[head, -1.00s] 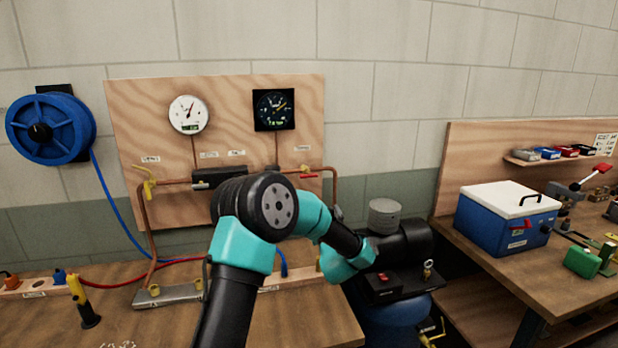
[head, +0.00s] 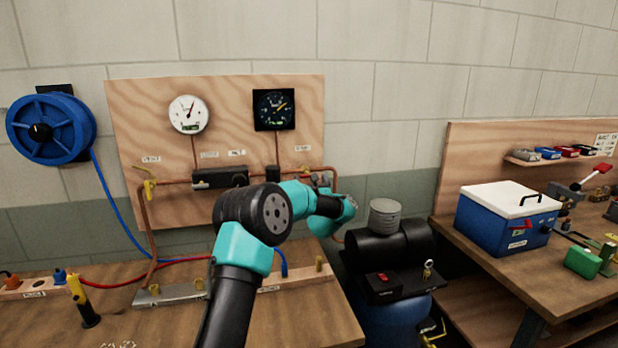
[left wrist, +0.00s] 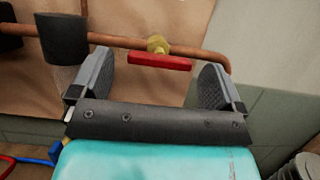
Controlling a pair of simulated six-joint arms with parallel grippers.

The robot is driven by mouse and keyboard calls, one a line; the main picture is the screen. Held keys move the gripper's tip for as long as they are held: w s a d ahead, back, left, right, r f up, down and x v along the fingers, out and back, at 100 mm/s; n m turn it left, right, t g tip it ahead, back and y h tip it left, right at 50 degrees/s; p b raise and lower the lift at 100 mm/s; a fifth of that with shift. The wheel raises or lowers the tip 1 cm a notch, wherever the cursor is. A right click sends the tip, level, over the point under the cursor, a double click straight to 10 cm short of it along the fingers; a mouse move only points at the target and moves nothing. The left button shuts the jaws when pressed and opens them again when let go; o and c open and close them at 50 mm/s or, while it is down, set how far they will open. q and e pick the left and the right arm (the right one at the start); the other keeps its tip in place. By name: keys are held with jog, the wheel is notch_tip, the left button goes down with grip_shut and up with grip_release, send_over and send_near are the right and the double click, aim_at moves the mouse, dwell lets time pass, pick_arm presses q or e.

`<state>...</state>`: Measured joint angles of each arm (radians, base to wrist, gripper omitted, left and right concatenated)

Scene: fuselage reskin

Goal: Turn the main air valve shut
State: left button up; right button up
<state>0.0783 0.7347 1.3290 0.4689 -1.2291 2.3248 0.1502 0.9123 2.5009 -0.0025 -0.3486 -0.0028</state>
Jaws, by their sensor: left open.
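A valve with a red lever handle (left wrist: 146,62) and a brass body (left wrist: 158,44) sits on the copper pipe in the left wrist view. The red lever lies nearly along the pipe. My left gripper (left wrist: 158,72) is open and empty, with one finger towards each end of the lever. I see no contact, but the depth gap is hard to judge. In the head view my left gripper (head: 320,181) is at the right end of the plywood panel, in front of the pipe, and largely hides the valve. My right gripper is not in view.
A yellow-handled valve (head: 149,186) is on the pipe's left side. A white gauge (head: 188,114) and a black gauge (head: 274,109) hang above. The compressor (head: 390,250) stands below right of my gripper. A blue hose reel (head: 50,128) is at far left.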

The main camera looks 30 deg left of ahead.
aim_at(308, 174)
pick_arm(q)
jog(key=shift+x, duration=1.3)
jog(key=c, duration=0.9)
jog(key=shift+c, duration=0.2)
